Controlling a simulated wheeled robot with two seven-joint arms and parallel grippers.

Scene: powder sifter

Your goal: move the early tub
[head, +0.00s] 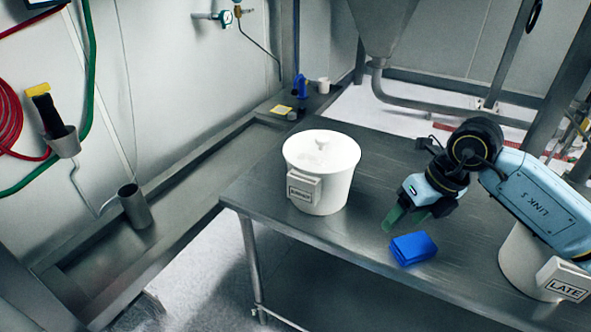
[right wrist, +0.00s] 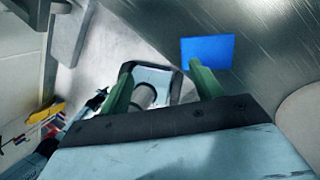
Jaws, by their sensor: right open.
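A white lidded tub (head: 333,165) stands upright on the steel table, left of my right arm. The small print on its front label (head: 304,188) is hard to read. A second white tub (head: 520,262), labelled LATE (head: 566,289), stands at the lower right, partly hidden behind my right arm. My right gripper (head: 405,219) is open with green fingers, empty, pointing down right of the first tub and apart from it. The fingers also show in the right wrist view (right wrist: 160,68). My left gripper is not in view.
A folded blue cloth or pad (head: 413,249) lies on the table (head: 270,195) just below my right gripper; it also shows in the right wrist view (right wrist: 207,51). The table's front edge runs close to the first tub. A metal hopper (head: 383,25) hangs behind.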

